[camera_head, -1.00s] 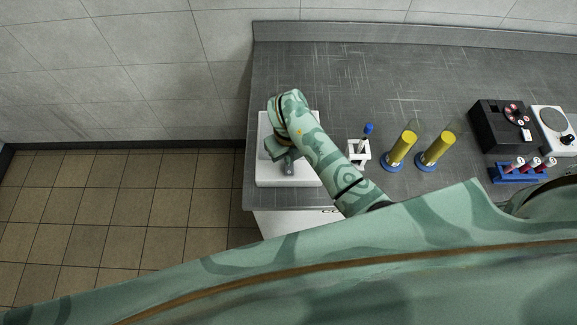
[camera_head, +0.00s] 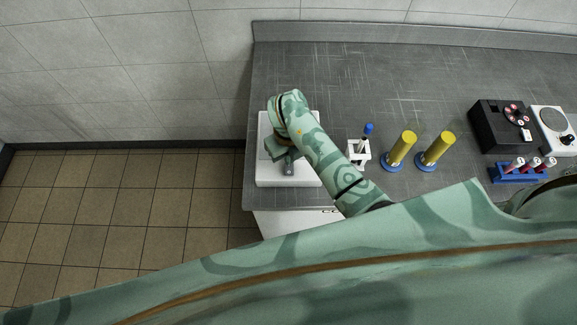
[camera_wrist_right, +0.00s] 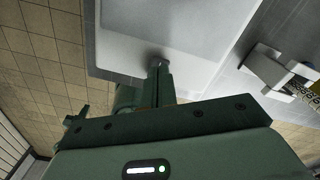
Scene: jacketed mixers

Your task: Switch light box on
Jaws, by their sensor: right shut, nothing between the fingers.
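The light box (camera_head: 309,179) is a flat white box at the left end of the grey bench, partly hidden under my right arm. It also shows in the right wrist view (camera_wrist_right: 190,35) as a pale panel. My right gripper (camera_head: 289,170) is over the front part of the box. In the right wrist view my right gripper (camera_wrist_right: 158,64) is shut and empty, its fingertips at a small dark round spot on the box. I cannot tell whether they touch it. The left gripper is not in view.
A white rack (camera_head: 358,153) with a blue-capped item stands right of the box. Two yellow cylinders (camera_head: 402,146) on blue bases stand further right. A black device (camera_head: 502,127), a white round-topped device (camera_head: 553,128) and a blue tube rack (camera_head: 519,173) are at far right. The bench's back is clear.

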